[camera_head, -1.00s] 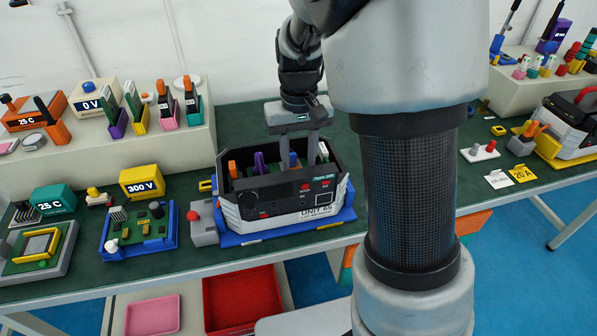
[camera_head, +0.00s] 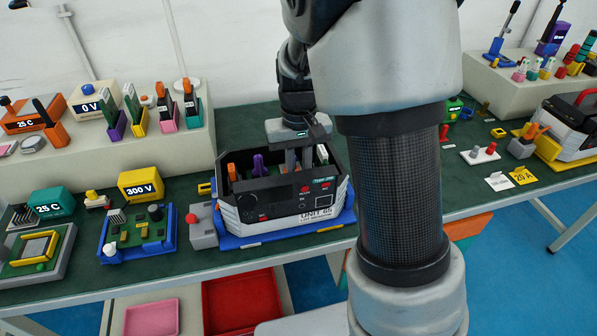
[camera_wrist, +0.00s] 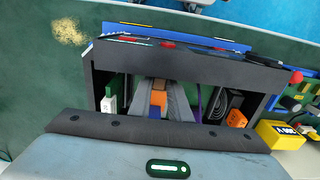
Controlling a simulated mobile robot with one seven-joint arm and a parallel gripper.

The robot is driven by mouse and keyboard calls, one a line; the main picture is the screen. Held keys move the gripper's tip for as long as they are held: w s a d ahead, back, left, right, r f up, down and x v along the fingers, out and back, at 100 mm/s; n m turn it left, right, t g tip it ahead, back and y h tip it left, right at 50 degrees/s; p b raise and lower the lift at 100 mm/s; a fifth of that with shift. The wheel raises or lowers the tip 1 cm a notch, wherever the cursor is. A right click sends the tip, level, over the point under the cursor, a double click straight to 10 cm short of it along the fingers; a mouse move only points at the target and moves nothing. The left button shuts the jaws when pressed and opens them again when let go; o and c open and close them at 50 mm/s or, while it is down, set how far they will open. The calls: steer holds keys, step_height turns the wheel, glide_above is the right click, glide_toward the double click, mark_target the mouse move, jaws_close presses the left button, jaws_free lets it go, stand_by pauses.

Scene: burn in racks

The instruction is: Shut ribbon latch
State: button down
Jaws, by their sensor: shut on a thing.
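The open black and white unit (camera_head: 280,208) stands on a blue base on the bench, with its parts showing inside. My gripper (camera_head: 298,160) reaches down into it from above, right of a purple part (camera_head: 259,165). In the wrist view my gripper (camera_wrist: 160,100) has its grey fingers close together around a small orange and blue part (camera_wrist: 159,97), which appears to be the ribbon latch. The fingers are shut on it. Its lower end and the finger contact are partly hidden, so I cannot tell how far the latch is closed.
Inside the unit, a white and green connector (camera_wrist: 109,105), a black coiled part (camera_wrist: 216,106) and an orange block (camera_wrist: 236,118) flank the fingers. The unit's dark walls surround them closely. A grey box with a red knob (camera_head: 201,226) and a blue-based board (camera_head: 138,234) stand to the left.

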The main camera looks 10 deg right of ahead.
steer(key=shift+r, duration=0.1)
steer(key=g+p, duration=0.1)
steer(key=p, duration=0.1)
steer(key=w+g+p, duration=0.1)
steer(key=p, duration=0.1)
steer(key=shift+r, duration=0.3)
steer(key=g+p, duration=0.1)
steer(key=p, duration=0.1)
steer(key=w+g+p, duration=0.1)
steer(key=p, duration=0.1)
steer(key=shift+w+f+g, duration=0.2)
steer(key=shift+g, duration=0.2)
steer(key=g, duration=0.1)
steer(key=w+f+g+p, duration=0.1)
steer(key=g, duration=0.1)
steer(key=shift+w+f, duration=0.2)
steer(key=shift+w, duration=0.05)
steer(key=shift+w+f+g, duration=0.2)
steer(key=shift+w+g, duration=0.2)
steer(key=shift+g, duration=0.8)
steer(key=shift+b, duration=0.3)
